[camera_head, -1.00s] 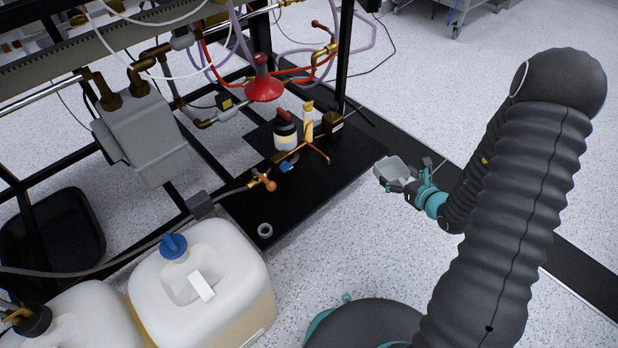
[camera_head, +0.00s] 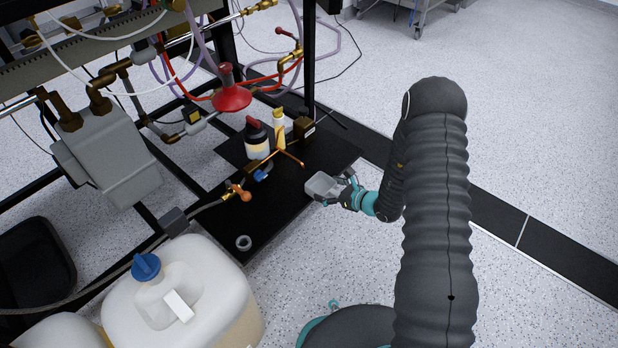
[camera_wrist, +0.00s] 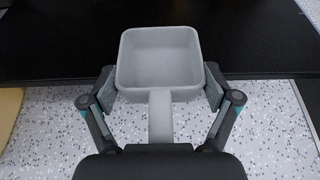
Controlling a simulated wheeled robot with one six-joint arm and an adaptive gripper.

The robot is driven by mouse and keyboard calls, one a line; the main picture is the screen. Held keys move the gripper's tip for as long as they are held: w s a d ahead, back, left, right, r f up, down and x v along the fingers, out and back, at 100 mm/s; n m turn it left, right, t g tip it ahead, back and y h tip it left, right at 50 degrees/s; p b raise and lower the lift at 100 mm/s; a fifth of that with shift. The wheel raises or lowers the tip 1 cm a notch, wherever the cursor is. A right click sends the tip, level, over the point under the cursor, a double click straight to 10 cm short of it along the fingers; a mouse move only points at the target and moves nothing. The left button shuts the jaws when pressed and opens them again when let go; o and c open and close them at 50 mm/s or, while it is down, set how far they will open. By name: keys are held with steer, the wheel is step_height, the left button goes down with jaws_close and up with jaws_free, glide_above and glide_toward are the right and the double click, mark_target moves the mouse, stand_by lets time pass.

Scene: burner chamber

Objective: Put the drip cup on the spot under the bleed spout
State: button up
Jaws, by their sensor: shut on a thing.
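The drip cup (camera_head: 322,186) is a light grey, square open cup with a short handle. My gripper (camera_head: 346,192) is shut on it, at the right edge of the black plate. In the wrist view the cup (camera_wrist: 160,72) looks upright and empty, with a finger on either side and its handle pointing back towards my wrist. A thin copper tube (camera_head: 289,156), which may be the bleed spout, sticks out over the plate to the left of and beyond the cup. I cannot make out a marked spot under it.
A brass valve (camera_head: 238,192) and red funnel (camera_head: 231,96) stand near. A white canister (camera_head: 215,285) is at front left.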

mark_target(313, 178)
steer(key=w+a, duration=0.1)
steer(key=a, duration=0.1)
steer(key=w+a, duration=0.4)
steer(key=shift+a, duration=0.15)
steer(key=shift+f, duration=0.15)
steer(key=shift+b, duration=0.3)
steer(key=shift+f, duration=0.1)
steer(key=o, duration=0.9)
